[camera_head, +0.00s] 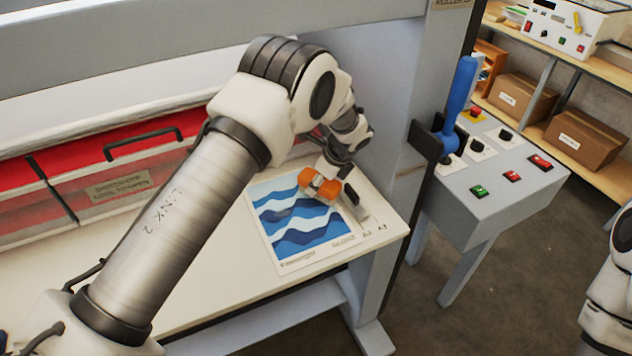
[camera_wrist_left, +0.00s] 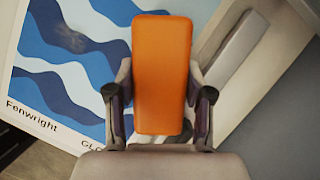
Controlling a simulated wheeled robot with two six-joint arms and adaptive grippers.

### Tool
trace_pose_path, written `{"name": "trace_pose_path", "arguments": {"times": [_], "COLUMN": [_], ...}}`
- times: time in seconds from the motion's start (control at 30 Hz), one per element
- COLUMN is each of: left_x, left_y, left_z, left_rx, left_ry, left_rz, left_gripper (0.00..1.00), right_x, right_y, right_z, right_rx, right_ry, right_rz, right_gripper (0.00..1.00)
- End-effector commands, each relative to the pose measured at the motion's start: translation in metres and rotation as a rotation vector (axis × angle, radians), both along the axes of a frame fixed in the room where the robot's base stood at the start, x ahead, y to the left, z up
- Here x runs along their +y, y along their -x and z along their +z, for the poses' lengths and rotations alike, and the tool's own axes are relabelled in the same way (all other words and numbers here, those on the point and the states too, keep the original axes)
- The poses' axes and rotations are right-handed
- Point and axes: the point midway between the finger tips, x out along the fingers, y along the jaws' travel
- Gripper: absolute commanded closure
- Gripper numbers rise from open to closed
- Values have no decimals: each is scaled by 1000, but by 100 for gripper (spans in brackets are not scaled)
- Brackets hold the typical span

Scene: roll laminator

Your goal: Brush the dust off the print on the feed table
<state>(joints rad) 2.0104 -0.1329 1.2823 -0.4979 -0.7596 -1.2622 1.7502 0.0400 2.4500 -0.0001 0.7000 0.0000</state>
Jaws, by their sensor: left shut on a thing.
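The print (camera_head: 300,248), a sheet with blue waves and lettering, lies flat on the cream feed table (camera_head: 225,285) near its right end. It also shows at the left of the left wrist view (camera_wrist_left: 70,80). A darker greyish patch shows on an upper wave there; I cannot tell if it is dust. My left gripper (camera_head: 327,178) is shut on an orange block-shaped brush (camera_wrist_left: 162,70), over the print's upper right part. The brush's underside is hidden, so I cannot tell whether it touches the print. My right gripper is out of view.
A grey bar (camera_wrist_left: 235,50) lies beside the print's right edge. Red covers (camera_head: 120,165) stand behind the table. A control box (camera_head: 500,175) with buttons and a blue lever (camera_head: 459,95) stands to the right. Bare table is left of the print.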

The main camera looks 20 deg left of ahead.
Motion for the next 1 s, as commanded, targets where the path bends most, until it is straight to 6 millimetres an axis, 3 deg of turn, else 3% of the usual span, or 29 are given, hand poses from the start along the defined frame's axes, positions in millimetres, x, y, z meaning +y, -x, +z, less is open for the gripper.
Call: {"name": "trace_pose_path", "arguments": {"times": [0.4, 1.0], "left_x": [19, 42], "left_y": [28, 62], "left_z": [0, -5], "left_rx": [1, 2], "left_ry": [0, 0], "left_rz": [1, 1], "left_gripper": [76, 76], "right_x": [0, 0], "right_y": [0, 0], "right_z": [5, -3], "right_rx": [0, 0], "right_ry": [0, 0], "right_rz": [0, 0], "right_gripper": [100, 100]}}
